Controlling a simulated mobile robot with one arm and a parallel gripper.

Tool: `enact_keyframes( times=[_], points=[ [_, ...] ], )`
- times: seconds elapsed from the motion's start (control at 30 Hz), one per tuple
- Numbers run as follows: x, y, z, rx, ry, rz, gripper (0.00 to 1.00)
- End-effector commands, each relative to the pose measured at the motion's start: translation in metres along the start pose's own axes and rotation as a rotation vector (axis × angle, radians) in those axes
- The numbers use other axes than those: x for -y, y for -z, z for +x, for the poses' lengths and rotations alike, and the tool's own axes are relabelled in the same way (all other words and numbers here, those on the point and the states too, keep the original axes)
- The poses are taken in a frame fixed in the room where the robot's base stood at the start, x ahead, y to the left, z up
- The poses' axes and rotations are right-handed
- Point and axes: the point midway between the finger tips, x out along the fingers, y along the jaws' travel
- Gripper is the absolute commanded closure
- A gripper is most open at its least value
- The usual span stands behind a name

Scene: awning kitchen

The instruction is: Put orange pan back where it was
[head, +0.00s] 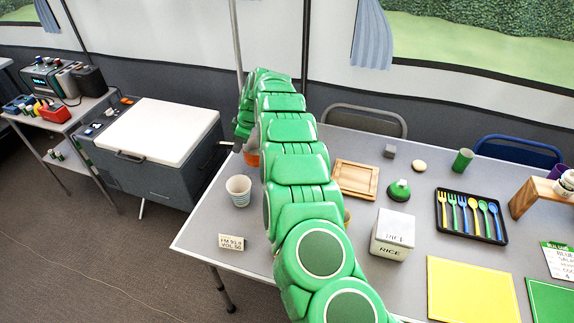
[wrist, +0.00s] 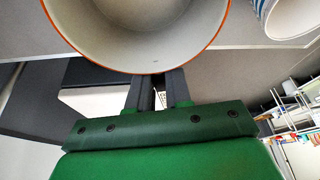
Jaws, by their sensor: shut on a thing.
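The orange pan is mostly hidden behind my arm in the head view, where a bit of its orange side (head: 251,159) shows near the table's back left edge. In the wrist view the pan (wrist: 150,45) fills the top middle, with a pale grey inside and an orange rim. My gripper (wrist: 156,82) is shut on the near edge of the pan. The pan's handle does not show. Whether the pan touches the table I cannot tell.
A paper cup (head: 239,190) stands close to the pan on the grey table (head: 205,225); a sign (head: 231,242) is in front. A cool box (head: 150,140) stands left of the table. A wooden board (head: 355,179), green-topped item (head: 398,190) and rice box (head: 392,235) lie to the right.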

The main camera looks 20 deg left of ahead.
Motion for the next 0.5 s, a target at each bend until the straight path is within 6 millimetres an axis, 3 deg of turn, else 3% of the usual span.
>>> enact_keyframes(
  times=[0.5],
  points=[
    [0.011, -0.057, -0.054, -0.002, -0.03, 0.104, 1.0]
  ],
)
